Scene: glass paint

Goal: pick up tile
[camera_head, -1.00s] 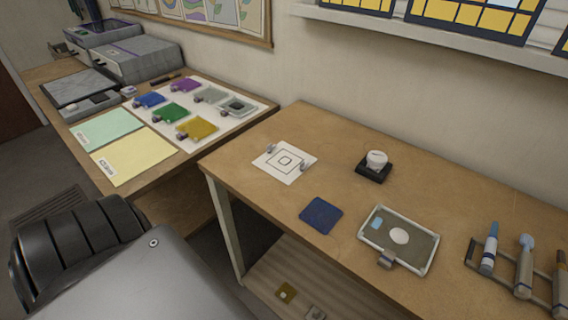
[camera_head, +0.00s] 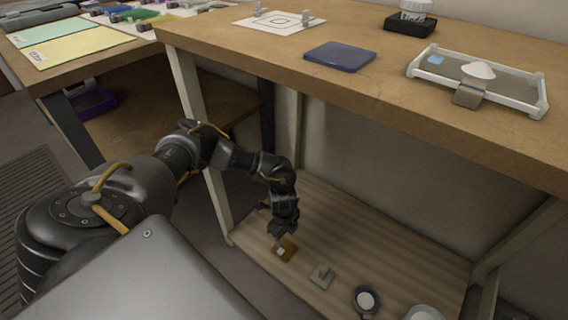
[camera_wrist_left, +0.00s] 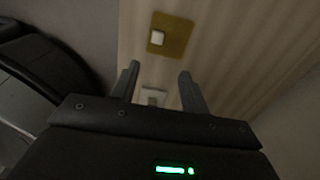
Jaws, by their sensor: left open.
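An amber square tile (camera_head: 290,244) with a small pale block on it lies on the wooden lower shelf. It also shows in the left wrist view (camera_wrist_left: 178,44), beyond the fingertips. My left gripper (camera_head: 278,234) is low over the shelf at the amber tile and partly covers it in the head view. In the wrist view its two fingers (camera_wrist_left: 158,75) are spread with nothing held between them, and the tile is outside them. A dark blue square tile (camera_head: 340,56) lies flat on the tabletop. My right gripper is in neither view.
A small grey plate with a block (camera_head: 322,275) lies beside the amber tile. A round dark-rimmed item (camera_head: 367,300) is farther right on the shelf. The tabletop (camera_head: 240,48) overhangs the shelf, and a pale table leg (camera_head: 217,205) stands beside my left arm.

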